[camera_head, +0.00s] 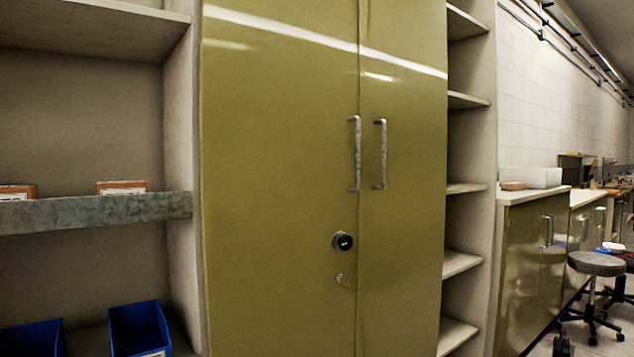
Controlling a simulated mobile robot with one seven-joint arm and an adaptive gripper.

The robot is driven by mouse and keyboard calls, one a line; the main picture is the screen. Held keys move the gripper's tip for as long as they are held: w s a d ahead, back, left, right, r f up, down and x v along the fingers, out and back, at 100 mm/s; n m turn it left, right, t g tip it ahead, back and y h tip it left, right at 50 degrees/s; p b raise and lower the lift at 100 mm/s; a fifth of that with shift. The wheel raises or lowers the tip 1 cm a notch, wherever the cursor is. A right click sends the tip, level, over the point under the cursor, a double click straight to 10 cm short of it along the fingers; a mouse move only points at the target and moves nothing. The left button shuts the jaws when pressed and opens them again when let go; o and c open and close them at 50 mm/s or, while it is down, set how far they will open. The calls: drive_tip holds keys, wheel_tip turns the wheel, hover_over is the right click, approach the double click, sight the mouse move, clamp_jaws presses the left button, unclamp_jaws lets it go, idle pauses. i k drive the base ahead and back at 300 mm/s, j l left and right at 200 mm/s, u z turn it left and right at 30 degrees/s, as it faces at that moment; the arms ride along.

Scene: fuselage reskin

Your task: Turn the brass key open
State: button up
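A tall olive-yellow cabinet (280,150) with two closed doors stands in the middle of the head view. A round black lock (337,238) sits on the left door near the centre seam, below the handles. A small pale piece shows on its face, too small to tell whether it is the brass key. A small brownish, shiny thing (342,280) shows just below the lock; I cannot tell what it is. My gripper is not in view.
Two vertical metal handles (355,153) (380,153) flank the door seam. Open shelves (95,212) with small boxes and blue bins (140,328) stand left. Narrow shelves (466,189) stand right. A round stool (596,264) stands by the counter (532,195) at far right.

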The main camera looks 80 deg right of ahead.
sight(345, 280)
drive_tip(key=z, duration=2.4)
